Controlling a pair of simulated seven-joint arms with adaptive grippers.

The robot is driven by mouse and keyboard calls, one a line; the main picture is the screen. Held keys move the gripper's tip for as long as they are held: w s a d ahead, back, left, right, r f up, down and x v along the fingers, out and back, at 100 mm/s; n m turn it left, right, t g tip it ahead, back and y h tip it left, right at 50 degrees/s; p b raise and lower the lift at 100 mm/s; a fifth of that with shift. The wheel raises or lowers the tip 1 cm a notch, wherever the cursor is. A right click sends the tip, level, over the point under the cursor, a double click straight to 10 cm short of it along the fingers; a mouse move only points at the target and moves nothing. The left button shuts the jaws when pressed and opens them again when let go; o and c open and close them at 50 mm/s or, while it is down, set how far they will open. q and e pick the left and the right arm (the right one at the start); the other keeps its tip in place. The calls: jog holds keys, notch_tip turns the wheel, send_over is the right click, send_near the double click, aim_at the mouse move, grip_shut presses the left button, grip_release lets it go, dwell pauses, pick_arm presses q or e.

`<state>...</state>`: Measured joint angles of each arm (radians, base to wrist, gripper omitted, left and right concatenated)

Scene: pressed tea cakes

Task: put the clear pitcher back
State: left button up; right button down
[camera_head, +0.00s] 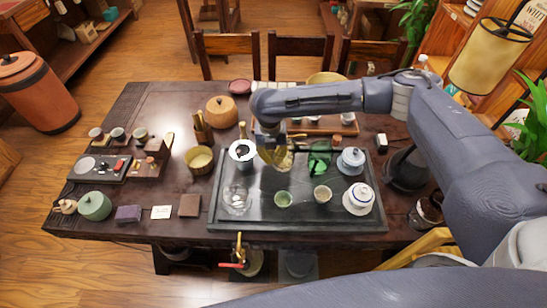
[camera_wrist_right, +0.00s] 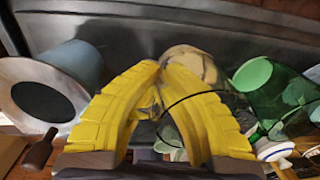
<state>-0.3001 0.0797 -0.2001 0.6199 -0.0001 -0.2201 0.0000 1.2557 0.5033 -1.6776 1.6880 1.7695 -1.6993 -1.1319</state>
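The clear pitcher (camera_head: 284,160) is a see-through glass vessel over the dark tea tray (camera_head: 225,218), partly hidden by my right gripper (camera_head: 268,155). In the right wrist view its dark-edged rim and glass wall (camera_wrist_right: 205,103) show beside the yellow fingers of the right gripper (camera_wrist_right: 160,68). The fingertips come close together, with a glass part, seemingly the handle, between them. Whether the pitcher's base touches the tray is hard to tell.
Left of the gripper is a white ring with a dark centre (camera_head: 242,151); right is a green glass vessel (camera_head: 320,157).

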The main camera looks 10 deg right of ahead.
jog(key=shift+f, duration=0.25)
jog(key=c, duration=1.6)
grip_release()
jog(key=r, duration=1.2)
jog(key=shift+w+a+r, duration=0.1)
jog(key=shift+a, duration=0.25)
